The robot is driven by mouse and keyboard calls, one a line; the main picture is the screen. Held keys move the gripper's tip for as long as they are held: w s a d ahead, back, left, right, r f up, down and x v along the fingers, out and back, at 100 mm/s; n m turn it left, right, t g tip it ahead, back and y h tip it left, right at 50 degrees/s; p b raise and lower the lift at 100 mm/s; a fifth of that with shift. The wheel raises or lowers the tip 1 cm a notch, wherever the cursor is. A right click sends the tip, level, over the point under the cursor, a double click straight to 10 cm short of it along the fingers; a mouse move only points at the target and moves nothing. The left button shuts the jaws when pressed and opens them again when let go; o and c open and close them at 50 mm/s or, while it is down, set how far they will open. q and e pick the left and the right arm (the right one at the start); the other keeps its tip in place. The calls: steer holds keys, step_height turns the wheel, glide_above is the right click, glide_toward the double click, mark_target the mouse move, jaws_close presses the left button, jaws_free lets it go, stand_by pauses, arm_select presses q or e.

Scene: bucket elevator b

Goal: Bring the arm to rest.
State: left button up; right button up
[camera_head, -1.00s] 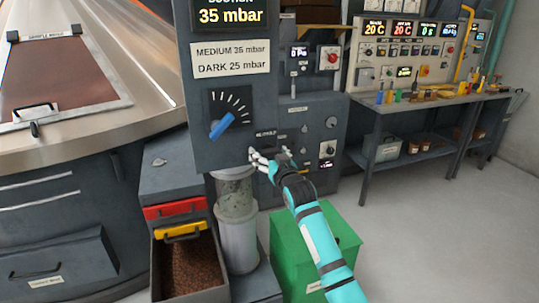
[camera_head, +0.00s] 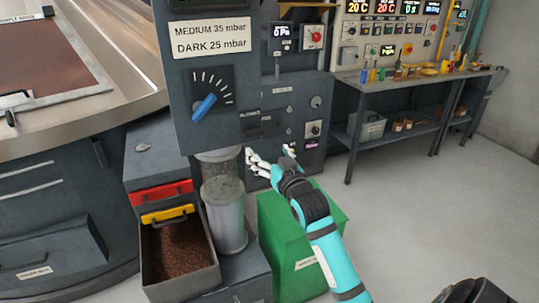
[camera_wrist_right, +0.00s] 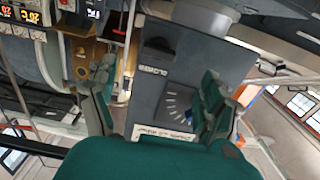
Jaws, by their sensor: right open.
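My right arm (camera_head: 338,262), teal with black joints, reaches in from the lower right in the head view. Its white-fingered gripper (camera_head: 271,160) is open and empty, its fingers spread. It shows in front of the dark machine's lower panel, above the green box (camera_head: 292,245); I cannot tell the exact gap. In the right wrist view the two dark green fingers (camera_wrist_right: 156,85) stand apart, with a grey panel carrying a dial (camera_wrist_right: 178,102) beyond and nothing held between them. My left gripper is not in view.
A control box with a blue knob (camera_head: 204,108) overhangs a clear cylinder (camera_head: 222,215). A drawer of brown granules (camera_head: 180,250) with a yellow handle stands left of it. A workbench (camera_head: 405,85) with small tools stands at the back right. The floor (camera_head: 425,220) on the right is clear.

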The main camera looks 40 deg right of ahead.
stand_by(0.5)
steer(key=s+a+f+n+g+y, duration=0.1)
steer(key=a+f+g, duration=0.1)
steer(key=f, duration=0.9)
steer(key=s+a+f+g, duration=0.1)
steer(key=f+g, duration=0.1)
steer(key=f, duration=0.9)
steer(key=s+a+f+n+g+y, duration=0.1)
steer(key=s+a+f+g, duration=0.1)
steer(key=f, duration=0.9)
steer(key=s+a+f+n+g+y, duration=0.1)
steer(key=s+a+f+g, duration=0.15)
steer(key=s+f, duration=0.6)
steer(key=s+a+f+g, duration=0.25)
steer(key=s+f, duration=0.35)
steer(key=f, duration=0.6)
steer(key=s+a+f+g, duration=0.2)
steer(key=s+f, duration=0.2)
steer(key=s, duration=0.6)
steer(key=s+a+f+n+g, duration=0.1)
steer(key=s+f, duration=0.4)
steer(key=s, duration=0.6)
steer(key=s+a+f+n+g+y, duration=0.1)
steer(key=s+f, duration=0.4)
steer(key=s, duration=0.6)
steer(key=a+g, duration=0.1)
steer(key=a, duration=0.1)
steer(key=shift+s+a+f+g, duration=0.15)
steer(key=shift+a+g, duration=0.15)
steer(key=shift+a, duration=0.1)
